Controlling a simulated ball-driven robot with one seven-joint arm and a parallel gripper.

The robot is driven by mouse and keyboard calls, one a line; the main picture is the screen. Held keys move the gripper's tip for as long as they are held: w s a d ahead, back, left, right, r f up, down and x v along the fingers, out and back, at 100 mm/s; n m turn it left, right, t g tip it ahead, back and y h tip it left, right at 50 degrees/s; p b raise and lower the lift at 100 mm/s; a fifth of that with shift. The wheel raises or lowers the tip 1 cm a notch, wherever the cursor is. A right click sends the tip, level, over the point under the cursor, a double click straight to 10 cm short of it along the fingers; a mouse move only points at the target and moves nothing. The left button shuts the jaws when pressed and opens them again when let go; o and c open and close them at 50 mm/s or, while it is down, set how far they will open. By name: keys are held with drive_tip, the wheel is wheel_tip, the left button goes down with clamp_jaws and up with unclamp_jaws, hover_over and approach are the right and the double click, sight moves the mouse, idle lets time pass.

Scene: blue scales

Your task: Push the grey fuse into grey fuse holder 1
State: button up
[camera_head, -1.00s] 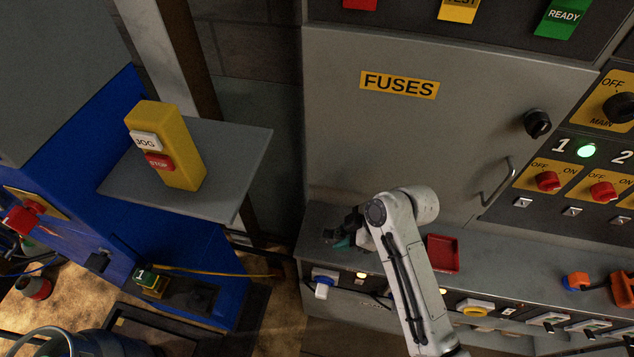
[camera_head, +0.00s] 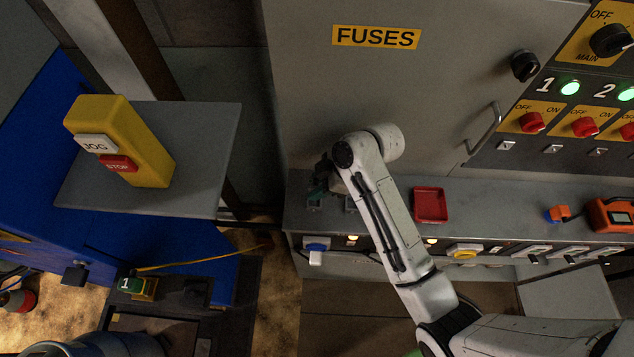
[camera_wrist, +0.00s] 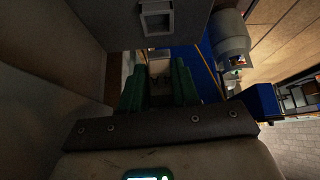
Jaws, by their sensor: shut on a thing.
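My gripper (camera_head: 318,193) is over the left end of the grey shelf, partly hidden behind my arm. In the wrist view its green fingers (camera_wrist: 159,88) are close together, and a small pale thing (camera_wrist: 158,68) shows between their tips. The view is dark, so I cannot tell for sure that this is the grey fuse. I cannot make out grey fuse holder 1. The grey cabinet door marked FUSES (camera_head: 376,37) is shut.
A red tray (camera_head: 430,205) lies on the shelf right of my arm. A yellow JOG/STOP box (camera_head: 120,140) stands on a grey side plate (camera_head: 205,185) at the left. An orange device (camera_head: 610,214) lies at the right. The door handle (camera_head: 484,128) sticks out.

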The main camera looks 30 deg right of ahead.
drive_tip(key=shift+f+b, duration=2.05)
drive_tip(key=shift+f, duration=0.4)
drive_tip(key=shift+p, duration=0.7)
